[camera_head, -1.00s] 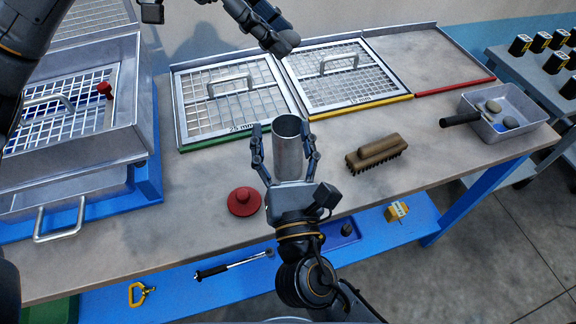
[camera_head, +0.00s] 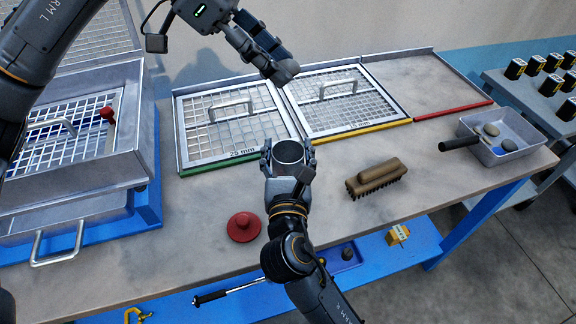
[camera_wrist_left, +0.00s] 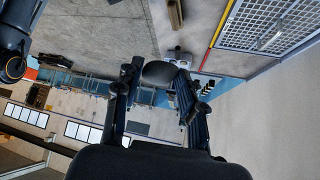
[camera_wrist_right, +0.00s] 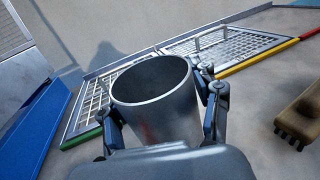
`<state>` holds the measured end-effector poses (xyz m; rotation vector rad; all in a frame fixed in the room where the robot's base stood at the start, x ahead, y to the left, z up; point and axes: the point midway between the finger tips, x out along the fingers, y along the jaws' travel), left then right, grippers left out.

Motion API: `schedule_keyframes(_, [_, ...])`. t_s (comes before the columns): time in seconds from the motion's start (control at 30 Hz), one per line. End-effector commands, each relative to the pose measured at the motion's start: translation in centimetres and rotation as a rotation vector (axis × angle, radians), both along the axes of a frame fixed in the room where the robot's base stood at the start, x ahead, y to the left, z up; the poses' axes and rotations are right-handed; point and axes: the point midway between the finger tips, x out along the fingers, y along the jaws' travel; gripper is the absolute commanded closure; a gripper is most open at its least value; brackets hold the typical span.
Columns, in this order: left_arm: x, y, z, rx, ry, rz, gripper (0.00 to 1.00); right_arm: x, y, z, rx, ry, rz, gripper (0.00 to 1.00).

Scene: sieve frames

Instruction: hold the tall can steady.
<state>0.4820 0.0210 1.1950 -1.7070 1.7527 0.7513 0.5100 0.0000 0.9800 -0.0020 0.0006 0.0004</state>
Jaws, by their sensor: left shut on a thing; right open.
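The tall can (camera_head: 290,154) is a grey metal cylinder with an open top. My right gripper (camera_head: 287,160) is around it, one finger on each side, and its palm hides the can's lower part in the head view. In the right wrist view the can (camera_wrist_right: 160,105) stands between the open fingers (camera_wrist_right: 165,122); whether they touch it is unclear. My left gripper (camera_head: 279,65) is raised above the bench's back, shut on a dark, rounded thing, which shows between its fingertips in the left wrist view (camera_wrist_left: 160,72).
A red knobbed disc (camera_head: 243,226) and a brush (camera_head: 376,180) lie beside the can. Sieve frames (camera_head: 235,128) with green, yellow and red edges lie behind. A grey tray (camera_head: 515,150) with stones is at right, a sieve box (camera_head: 75,170) at left.

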Motion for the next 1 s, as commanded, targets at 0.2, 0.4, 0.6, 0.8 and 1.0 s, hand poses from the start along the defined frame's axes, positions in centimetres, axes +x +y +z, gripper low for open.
schedule_keyframes(0.2, [0.0,0.0,0.03,0.0,0.0,0.0,0.93,1.33,-0.02,0.04,0.001,0.0,0.0,0.37])
schedule_keyframes(0.4, [0.0,0.0,0.03,0.0,0.0,0.0,0.93,1.39,-0.02,0.02,0.001,0.0,0.0,0.37])
schedule_keyframes(0.6, [0.0,0.0,0.03,0.0,0.0,0.0,0.93,1.37,-0.02,0.02,0.002,0.0,0.0,0.66])
schedule_keyframes(0.8, [0.0,-0.01,0.02,0.0,0.0,0.0,0.93,1.36,-0.03,0.01,0.001,0.0,0.0,0.86])
schedule_keyframes(1.0, [0.0,0.0,0.03,0.0,0.0,0.0,0.93,1.35,-0.03,-0.01,0.001,0.001,0.0,0.88])
